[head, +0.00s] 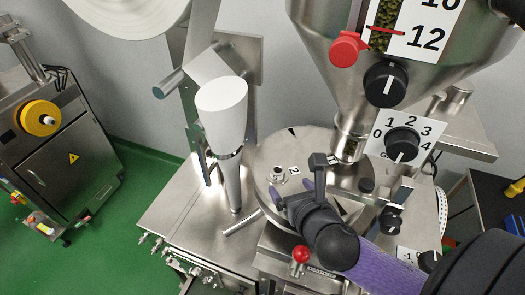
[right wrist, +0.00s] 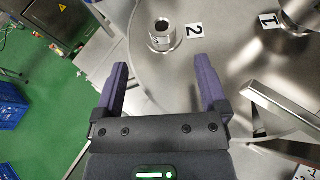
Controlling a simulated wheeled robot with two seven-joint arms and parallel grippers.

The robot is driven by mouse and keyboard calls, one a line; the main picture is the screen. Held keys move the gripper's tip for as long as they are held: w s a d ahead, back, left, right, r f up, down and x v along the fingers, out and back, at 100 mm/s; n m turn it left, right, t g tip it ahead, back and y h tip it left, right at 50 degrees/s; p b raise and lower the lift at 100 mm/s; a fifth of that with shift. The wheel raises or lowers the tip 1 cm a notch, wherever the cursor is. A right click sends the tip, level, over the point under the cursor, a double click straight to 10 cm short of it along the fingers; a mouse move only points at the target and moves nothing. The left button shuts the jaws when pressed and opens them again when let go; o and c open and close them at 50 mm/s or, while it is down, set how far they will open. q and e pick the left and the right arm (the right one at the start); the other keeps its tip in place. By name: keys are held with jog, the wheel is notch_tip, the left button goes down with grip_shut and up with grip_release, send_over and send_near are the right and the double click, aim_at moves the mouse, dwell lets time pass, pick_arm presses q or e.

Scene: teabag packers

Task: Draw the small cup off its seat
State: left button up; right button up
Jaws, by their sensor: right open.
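The small metal cup (head: 277,175) stands upright on a round steel disc (head: 312,140), beside a white label marked 2 (head: 294,170). In the right wrist view the cup (right wrist: 161,40) is at the top centre, with its dark opening showing. My right gripper (head: 293,193) is over the near part of the disc, close to the cup. In the right wrist view its two purple fingers (right wrist: 163,72) are spread apart with nothing between them, and the cup lies just beyond their tips. Whether a finger touches the cup is hard to tell. My left gripper is not in view.
A hopper (head: 330,50) with a metal spout stands over the disc's far right. A white funnel-shaped tube (head: 221,110) rises at left of the disc. A red-knobbed lever (head: 300,254) and black knobs are near the arm. A steel bar (right wrist: 283,108) crosses the disc's right side.

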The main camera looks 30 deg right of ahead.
aim_at(279, 173)
jog(key=w, duration=0.1)
jog(key=w+f, duration=0.1)
jog(key=w, duration=0.1)
jog(key=shift+d+n, duration=0.15)
jog(key=shift+n, duration=0.15)
jog(key=shift+s+d+f, duration=0.1)
jog(key=shift+s+d, duration=0.45)
jog(key=shift+d, duration=0.05)
jog(key=shift+w+a+f, duration=0.1)
jog(key=shift+w+f, duration=0.1)
jog(key=shift+w, duration=0.3)
jog(key=shift+w+a+f, duration=0.1)
jog(key=shift+w+f, duration=0.05)
jog(key=shift+w, duration=0.35)
jog(key=x, duration=0.3)
jog(key=shift+w+a, duration=0.2)
jog(key=shift+a, duration=0.05)
jog(key=shift+s+d, duration=0.15)
jog(key=shift+d, duration=0.05)
jog(key=shift+s+d, duration=0.1)
jog(key=shift+s, duration=0.1)
jog(key=shift+c, duration=0.9)
jog(key=shift+w, duration=0.25)
jog(key=c, duration=0.5)
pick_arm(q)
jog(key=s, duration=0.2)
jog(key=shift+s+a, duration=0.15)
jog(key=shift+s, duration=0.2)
pick_arm(e)
grip_shut()
